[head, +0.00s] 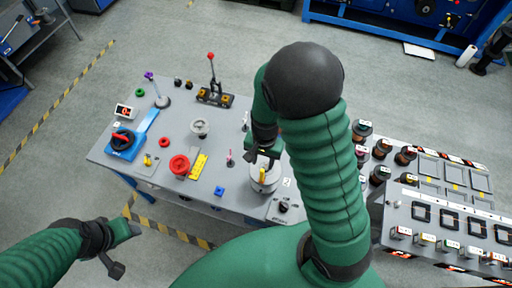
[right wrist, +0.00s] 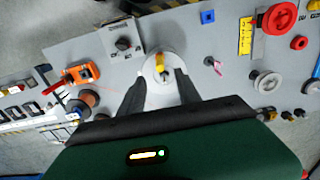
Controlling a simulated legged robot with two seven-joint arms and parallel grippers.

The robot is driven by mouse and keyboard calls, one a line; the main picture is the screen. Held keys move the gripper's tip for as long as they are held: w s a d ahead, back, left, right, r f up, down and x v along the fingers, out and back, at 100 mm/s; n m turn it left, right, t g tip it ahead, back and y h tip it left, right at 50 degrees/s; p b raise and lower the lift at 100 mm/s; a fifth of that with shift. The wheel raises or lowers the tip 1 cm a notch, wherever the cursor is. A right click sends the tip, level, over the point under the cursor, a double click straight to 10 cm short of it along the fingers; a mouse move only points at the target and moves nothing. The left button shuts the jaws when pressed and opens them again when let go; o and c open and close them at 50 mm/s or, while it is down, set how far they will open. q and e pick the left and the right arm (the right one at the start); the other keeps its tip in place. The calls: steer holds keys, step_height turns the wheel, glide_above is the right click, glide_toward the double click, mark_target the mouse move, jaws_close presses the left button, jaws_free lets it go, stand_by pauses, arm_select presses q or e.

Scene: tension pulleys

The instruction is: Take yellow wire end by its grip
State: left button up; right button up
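The yellow wire end's grip (right wrist: 160,63) is a small upright yellow piece on a round white pulley (right wrist: 151,68). In the head view the yellow grip (head: 263,177) shows just below my right gripper (head: 264,155). In the right wrist view the right gripper (right wrist: 160,80) has its two dark fingers apart, one on each side of the white pulley's near part, with nothing held between them. Whether the fingertips touch the pulley I cannot tell. My left gripper (head: 124,249) is at the lower left, off the table, with its fingers spread and empty.
The grey table (head: 185,125) also holds a red wheel (head: 179,165), a yellow ruler-like plate (head: 198,167), a blue block (head: 219,191) and a red-knobbed lever (head: 211,75). A dark knob on a plate (head: 283,206) stands close to the pulley. A second panel (head: 460,215) is at right.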

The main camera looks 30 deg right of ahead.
mark_target(262, 170)
steer(key=f+b, duration=0.4)
steer(key=f, duration=0.1)
steer(key=f+b, duration=0.2)
steer(key=shift+w+a+f, duration=0.2)
steer(key=shift+a+f, duration=0.25)
steer(key=shift+f, duration=0.15)
steer(key=shift+s+a+f+b, duration=0.1)
steer(key=shift+s+f+b, duration=0.05)
steer(key=shift+b, duration=0.2)
steer(key=shift+s+d, duration=0.15)
steer(key=shift+d, duration=0.25)
steer(key=shift+d+f, duration=0.1)
steer(key=shift+d, duration=0.3)
steer(key=shift+c, duration=0.9)
steer(key=shift+f, duration=0.1)
steer(key=shift+c, duration=1.1)
steer(key=shift+a, duration=0.25)
jaws_close()
steer(key=shift+a+r, duration=0.2)
steer(key=shift+a, duration=0.1)
arm_select(q)
steer(key=s+x, duration=0.1)
steer(key=x, duration=0.6)
steer(key=shift+s+d, duration=0.3)
steer(key=shift+s, duration=0.2)
arm_select(e)
steer(key=shift+d+f, duration=0.15)
steer(key=shift+d, duration=0.25)
